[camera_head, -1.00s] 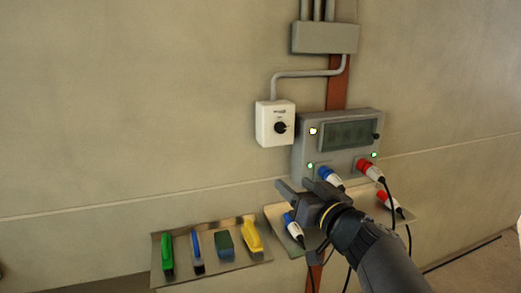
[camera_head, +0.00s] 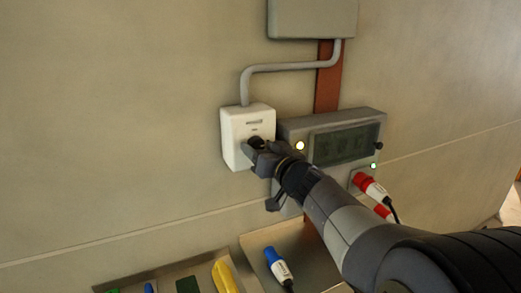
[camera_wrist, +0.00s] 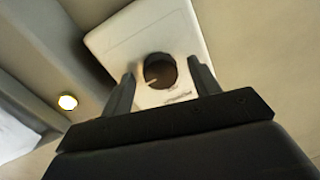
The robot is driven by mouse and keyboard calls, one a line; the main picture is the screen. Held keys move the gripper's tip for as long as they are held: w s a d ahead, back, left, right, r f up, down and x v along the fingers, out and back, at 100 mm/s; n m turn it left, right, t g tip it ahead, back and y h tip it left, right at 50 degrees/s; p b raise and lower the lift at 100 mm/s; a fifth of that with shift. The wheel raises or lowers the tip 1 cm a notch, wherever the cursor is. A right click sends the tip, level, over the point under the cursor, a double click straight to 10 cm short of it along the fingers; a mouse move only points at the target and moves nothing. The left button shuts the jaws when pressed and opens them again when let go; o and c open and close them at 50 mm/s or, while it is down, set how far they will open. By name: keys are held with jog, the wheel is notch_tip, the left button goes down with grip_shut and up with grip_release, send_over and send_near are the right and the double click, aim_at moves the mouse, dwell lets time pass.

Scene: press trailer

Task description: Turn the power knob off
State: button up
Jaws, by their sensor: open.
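The power knob (camera_wrist: 160,72) is a round dark knob with a light pointer mark, on the front of a white switch box (camera_head: 236,124) on the wall. In the wrist view the white box (camera_wrist: 128,33) fills the upper middle, and the knob lies between the two fingers of my gripper (camera_wrist: 160,85). The fingers are open, one on each side of the knob, with a visible gap to it. In the head view my gripper (camera_head: 254,146) is at the box front and hides part of the knob.
A grey panel (camera_head: 301,128) with a display stands right of the box, with a lit lamp (camera_head: 300,146). Red plugs (camera_head: 370,186) hang at its lower right. Below are shelves with a blue plug (camera_head: 277,262) and a yellow tool (camera_head: 225,278). The wall at left is clear.

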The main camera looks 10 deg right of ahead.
jog(key=c, duration=1)
jog(key=n, duration=0.4)
jog(key=shift+n+p, duration=0.4)
jog(key=n, duration=0.4)
jog(key=shift+g, duration=0.3)
jog(key=n+b, duration=0.1)
jog(key=n, duration=0.3)
jog(key=shift+n+h, duration=0.3)
jog(key=shift+h, duration=0.1)
jog(key=shift+n+h+b, duration=0.3)
jog(key=shift+n+b, duration=0.4)
jog(key=shift+n, duration=1.1)
jog(key=shift+r, duration=0.1)
